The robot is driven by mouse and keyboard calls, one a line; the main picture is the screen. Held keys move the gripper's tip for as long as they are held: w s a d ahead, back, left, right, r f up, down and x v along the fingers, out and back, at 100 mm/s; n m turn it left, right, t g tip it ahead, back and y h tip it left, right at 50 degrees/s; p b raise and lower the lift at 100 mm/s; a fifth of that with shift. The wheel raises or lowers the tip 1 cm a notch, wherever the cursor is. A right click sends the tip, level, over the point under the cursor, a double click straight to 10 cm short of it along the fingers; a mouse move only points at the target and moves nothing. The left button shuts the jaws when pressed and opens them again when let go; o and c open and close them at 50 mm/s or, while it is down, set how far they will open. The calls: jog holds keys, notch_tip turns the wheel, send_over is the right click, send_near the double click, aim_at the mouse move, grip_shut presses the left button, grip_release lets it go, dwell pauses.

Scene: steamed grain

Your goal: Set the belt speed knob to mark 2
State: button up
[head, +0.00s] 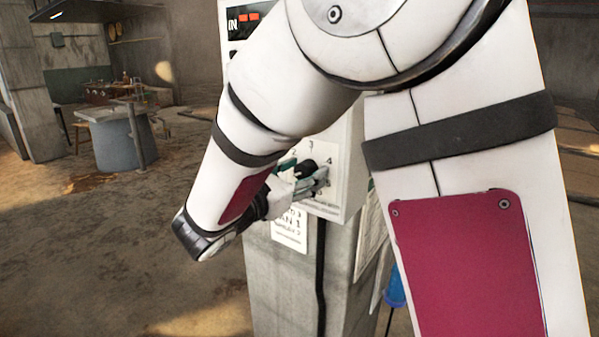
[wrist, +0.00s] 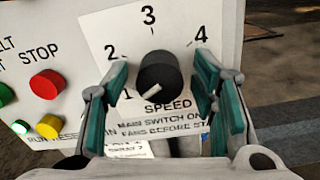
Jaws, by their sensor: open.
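The belt speed knob (wrist: 158,72) is a round black dial on a white plate with marks 1 to 4 and the word SPEED below. Its white pointer line is at the lower left, toward the mark 1 side. Mark 2 (wrist: 111,53) is at the dial's upper left. My gripper (wrist: 162,78) is open, with one green-padded finger on each side of the knob and a visible gap to it. In the head view my gripper (head: 300,180) is at the panel, and the dark knob (head: 306,166) shows partly between its fingers.
Red (wrist: 47,84), yellow (wrist: 48,126) and green buttons sit left of the dial on the white control box (head: 345,160). The box stands on a concrete pillar (head: 280,285). My arm hides much of it in the head view. Open floor lies to the left.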

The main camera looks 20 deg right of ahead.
jog(key=shift+c, duration=0.4)
jog(key=c, duration=1.1)
jog(key=shift+m, duration=0.3)
jog(key=m+b, duration=0.4)
jog(key=m, duration=0.1)
jog(key=shift+w+f+m, duration=0.1)
jog(key=shift+f+m, duration=0.1)
jog(key=shift+m, duration=0.1)
jog(key=m+b, duration=0.3)
jog(key=shift+b, duration=0.35)
jog(key=shift+m+b, duration=1.2)
jog(key=shift+b, duration=0.05)
